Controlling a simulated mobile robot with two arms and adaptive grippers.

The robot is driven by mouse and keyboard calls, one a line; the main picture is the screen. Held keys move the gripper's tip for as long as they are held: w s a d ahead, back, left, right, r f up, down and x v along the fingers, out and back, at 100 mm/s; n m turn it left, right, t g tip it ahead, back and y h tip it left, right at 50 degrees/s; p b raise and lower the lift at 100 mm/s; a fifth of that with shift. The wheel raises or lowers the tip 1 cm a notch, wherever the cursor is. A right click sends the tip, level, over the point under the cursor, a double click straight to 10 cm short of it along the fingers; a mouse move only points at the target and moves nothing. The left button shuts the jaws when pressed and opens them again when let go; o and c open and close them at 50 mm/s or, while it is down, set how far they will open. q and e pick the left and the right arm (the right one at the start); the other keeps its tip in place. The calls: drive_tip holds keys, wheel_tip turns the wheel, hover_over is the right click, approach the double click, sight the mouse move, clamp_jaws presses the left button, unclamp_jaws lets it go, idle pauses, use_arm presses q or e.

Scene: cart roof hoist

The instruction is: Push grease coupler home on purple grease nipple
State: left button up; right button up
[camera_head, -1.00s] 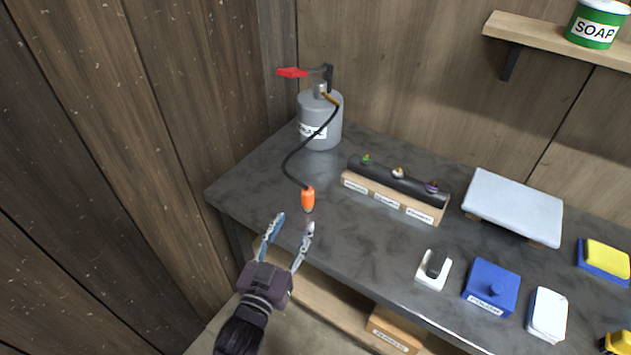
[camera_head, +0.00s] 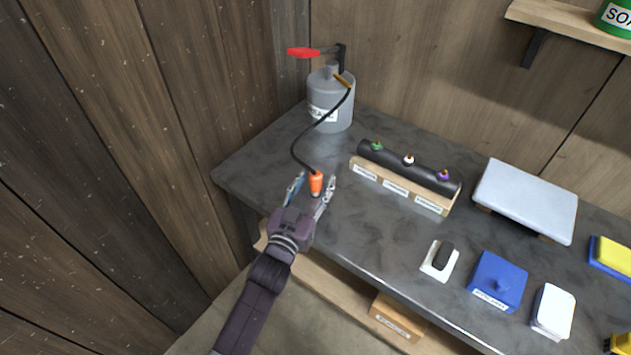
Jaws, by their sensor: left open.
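The orange grease coupler (camera_head: 316,182) hangs at the end of a black hose from the grey grease pump (camera_head: 331,98) at the back left of the bench. My left gripper (camera_head: 312,186) is open, with one finger on each side of the coupler; whether they touch it I cannot tell. The purple grease nipple (camera_head: 443,175) is at the right end of a black bar (camera_head: 400,166) on a labelled wooden block. A white nipple (camera_head: 408,160) and a green nipple (camera_head: 376,146) sit farther left on the bar.
A grey slab (camera_head: 526,199) lies on the bench at the right. A white holder with a black piece (camera_head: 440,260), a blue box (camera_head: 497,281) and a white block (camera_head: 553,311) line the front. The bench between coupler and bar is clear.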

use_arm(q)
clamp_jaws()
drive_tip(key=shift+r, duration=0.1)
idle(0.3)
